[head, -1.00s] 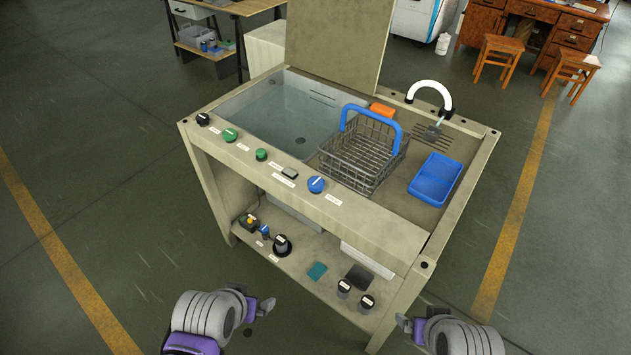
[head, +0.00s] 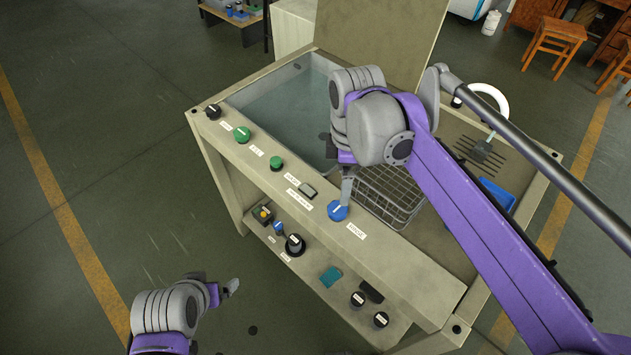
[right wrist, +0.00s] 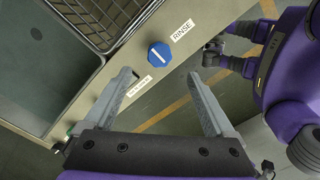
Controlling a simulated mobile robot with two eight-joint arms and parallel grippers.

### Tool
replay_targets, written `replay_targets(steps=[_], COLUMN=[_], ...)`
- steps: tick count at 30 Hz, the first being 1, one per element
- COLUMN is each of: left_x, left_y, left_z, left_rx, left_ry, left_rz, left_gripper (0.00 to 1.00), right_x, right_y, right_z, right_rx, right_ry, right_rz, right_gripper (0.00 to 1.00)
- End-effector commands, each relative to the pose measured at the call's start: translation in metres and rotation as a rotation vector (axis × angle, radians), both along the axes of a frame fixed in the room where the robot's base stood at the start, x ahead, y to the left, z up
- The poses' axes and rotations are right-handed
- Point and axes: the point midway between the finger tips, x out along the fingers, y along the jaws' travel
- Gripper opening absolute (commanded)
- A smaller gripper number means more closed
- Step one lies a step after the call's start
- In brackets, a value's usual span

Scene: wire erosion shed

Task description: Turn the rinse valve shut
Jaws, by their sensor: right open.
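The rinse valve is a blue round knob (head: 337,211) with a pale line across its face, on the sloping front panel of the bench beside a RINSE label. It also shows in the right wrist view (right wrist: 160,55), just beyond the fingertips and lined up with the gap between them. My right gripper (head: 346,198) points down over the knob; its open, empty fingers (right wrist: 160,76) stand apart with no visible contact. In the head view the fingers overlap the knob's edge. My left gripper (head: 226,289) hangs low in front of the bench, away from the valve; its finger gap is unclear.
Green knobs (head: 242,135) and a black knob (head: 213,111) line the same panel to the left. A wire basket (head: 385,200) stands behind the valve, partly hidden by my arm. A blue tray (head: 497,194) lies right. A lower shelf holds more controls.

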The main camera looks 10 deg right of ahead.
Motion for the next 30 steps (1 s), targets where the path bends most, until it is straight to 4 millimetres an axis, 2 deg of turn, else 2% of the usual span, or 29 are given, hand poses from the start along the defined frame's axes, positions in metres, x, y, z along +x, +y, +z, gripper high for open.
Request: replay_targets(steps=[4,7,15,21,30], left_x=[-0.001,-0.001,-0.002,-0.003,-0.003], left_y=[0.0,0.0,0.0,0.0,0.0], left_z=[-0.001,-0.002,-0.007,-0.01,-0.01], left_rx=[0.0,0.0,0.0,0.0,0.0], left_ry=[0.001,0.001,0.004,0.005,0.005], left_rz=[0.0,0.0,0.0,0.0,0.0], left_gripper=[1.0,1.0,1.0,1.0,1.0], right_x=[0.004,0.004,0.003,0.003,0.003], right_y=[0.002,0.002,0.002,0.002,0.002], right_z=[-0.003,-0.014,-0.066,-0.095,-0.107], right_rx=[-0.002,-0.002,-0.002,-0.002,-0.002], right_ry=[0.014,0.014,0.013,0.013,0.012], right_rz=[0.047,0.048,0.046,0.045,0.044], right_gripper=[0.89,0.89,0.89,0.89,0.89])
